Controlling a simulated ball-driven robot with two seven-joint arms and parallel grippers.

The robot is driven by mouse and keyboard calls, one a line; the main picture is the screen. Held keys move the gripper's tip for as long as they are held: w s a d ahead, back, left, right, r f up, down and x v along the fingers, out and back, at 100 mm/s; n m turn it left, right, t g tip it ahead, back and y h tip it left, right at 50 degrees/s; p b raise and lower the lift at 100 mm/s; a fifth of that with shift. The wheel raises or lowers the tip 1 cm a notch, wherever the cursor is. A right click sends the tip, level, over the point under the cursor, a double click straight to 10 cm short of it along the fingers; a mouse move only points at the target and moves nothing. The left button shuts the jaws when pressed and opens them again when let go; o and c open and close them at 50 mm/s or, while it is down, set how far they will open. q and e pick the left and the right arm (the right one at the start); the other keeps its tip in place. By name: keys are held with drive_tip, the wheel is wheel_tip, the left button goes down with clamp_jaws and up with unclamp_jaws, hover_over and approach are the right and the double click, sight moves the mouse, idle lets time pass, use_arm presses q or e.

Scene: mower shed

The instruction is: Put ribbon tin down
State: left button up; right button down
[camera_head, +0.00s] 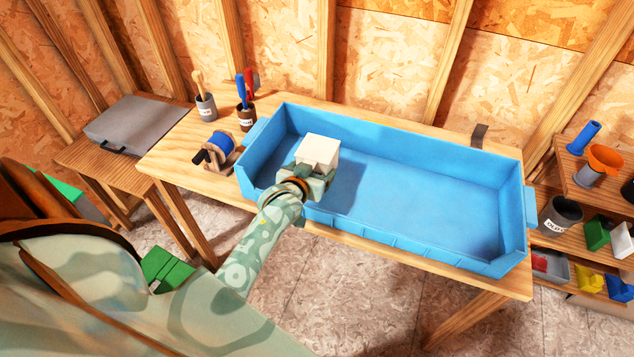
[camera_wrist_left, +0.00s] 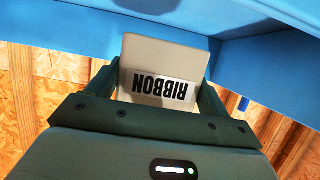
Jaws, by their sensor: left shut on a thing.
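The ribbon tin (camera_head: 318,151) is a cream-white box over the left part of the large blue crate (camera_head: 440,250). My left gripper (camera_head: 313,172) reaches over the crate's front wall and is shut on the tin. In the left wrist view the ribbon tin (camera_wrist_left: 165,58) sits between both fingers, its RIBBON label upside down. The blue crate (camera_wrist_left: 60,25) fills the top of that view. I cannot tell whether the tin's underside touches the crate floor. My right gripper is not in view.
The crate's middle and right are empty. It stands on a wooden bench (camera_head: 180,165). Left of it are a blue spool on a stand (camera_head: 221,142) and cups with tools (camera_head: 206,107). A shelf at right holds a dark bucket (camera_head: 560,216) and an orange funnel (camera_head: 604,158).

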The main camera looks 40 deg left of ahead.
use_arm(q)
drive_tip(key=shift+w+f, duration=0.45)
drive_tip(key=shift+f, duration=0.05)
drive_tip(key=shift+f+b, duration=0.8)
drive_tip(key=shift+f, duration=0.65)
